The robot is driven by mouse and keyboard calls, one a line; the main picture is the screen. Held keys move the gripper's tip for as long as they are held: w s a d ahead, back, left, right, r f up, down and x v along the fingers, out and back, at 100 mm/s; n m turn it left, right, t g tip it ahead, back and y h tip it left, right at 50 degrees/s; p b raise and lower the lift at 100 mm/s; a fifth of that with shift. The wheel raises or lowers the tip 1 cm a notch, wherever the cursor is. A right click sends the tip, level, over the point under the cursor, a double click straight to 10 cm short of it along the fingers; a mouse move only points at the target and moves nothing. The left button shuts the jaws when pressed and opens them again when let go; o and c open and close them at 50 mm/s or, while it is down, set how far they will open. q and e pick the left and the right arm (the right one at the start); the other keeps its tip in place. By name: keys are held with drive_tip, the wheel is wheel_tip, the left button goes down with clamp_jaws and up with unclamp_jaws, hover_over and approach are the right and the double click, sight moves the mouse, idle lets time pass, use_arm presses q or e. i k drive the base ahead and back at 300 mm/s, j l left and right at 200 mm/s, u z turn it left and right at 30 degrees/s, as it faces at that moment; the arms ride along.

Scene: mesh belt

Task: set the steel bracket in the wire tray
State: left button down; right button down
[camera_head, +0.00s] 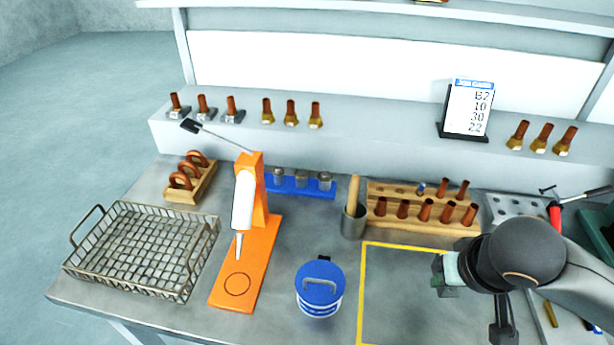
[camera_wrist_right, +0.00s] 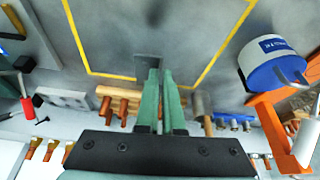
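The wire tray (camera_head: 140,250) is a rectangular mesh basket with raised end handles, standing empty on the left of the bench. My right gripper (camera_head: 446,273) is over the yellow-outlined area at the right of the bench, far from the tray. Its green fingers (camera_wrist_right: 162,85) are close together in the right wrist view. A flat grey piece, which looks like the steel bracket (camera_wrist_right: 148,66), shows at the fingertips, with a thin part between them. In the head view it is mostly hidden by the gripper. My left gripper is not in view.
An orange stand (camera_head: 262,245) with a white dispenser and a blue-lidded tub (camera_head: 320,290) stand between the tray and my right gripper. The yellow-outlined area (camera_head: 400,248) is otherwise clear.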

sight(159, 252)
drive_tip(key=k+u, duration=0.4)
drive_tip(key=j+u, duration=0.1)
drive_tip(key=u, duration=0.25)
drive_tip(key=i+u, duration=0.15)
drive_tip(key=u, duration=0.25)
drive_tip(key=j+u, duration=0.1)
drive_tip(key=u, duration=0.25)
drive_tip(key=i, duration=0.3)
